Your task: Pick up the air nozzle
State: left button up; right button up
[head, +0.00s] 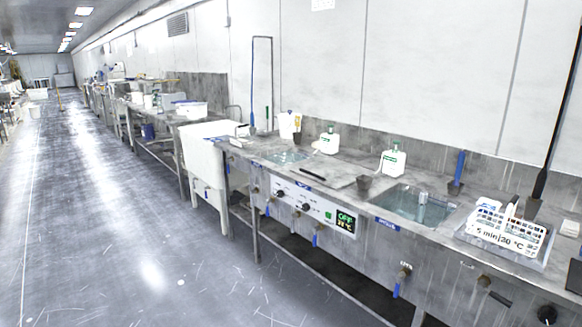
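No gripper of mine shows in the head view. I cannot tell for certain which thing is the air nozzle. A slim upright blue piece (458,168) stands in a dark holder at the back of the wet bench, right of the open basin. Another thin blue upright piece (252,122) stands farther left, below a tall dark looped tube or frame (262,38). Both are small, and nothing of mine touches them.
The long grey bench (340,185) runs along the wall. It carries a water-filled basin (412,203), a white labelled basket (505,232), white bottles (393,160) and a dark cup (364,182). Blue-handled valves (397,288) stick out in front. The floor (130,220) at left is open.

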aim_at(542, 176)
jog(key=z, duration=1.4)
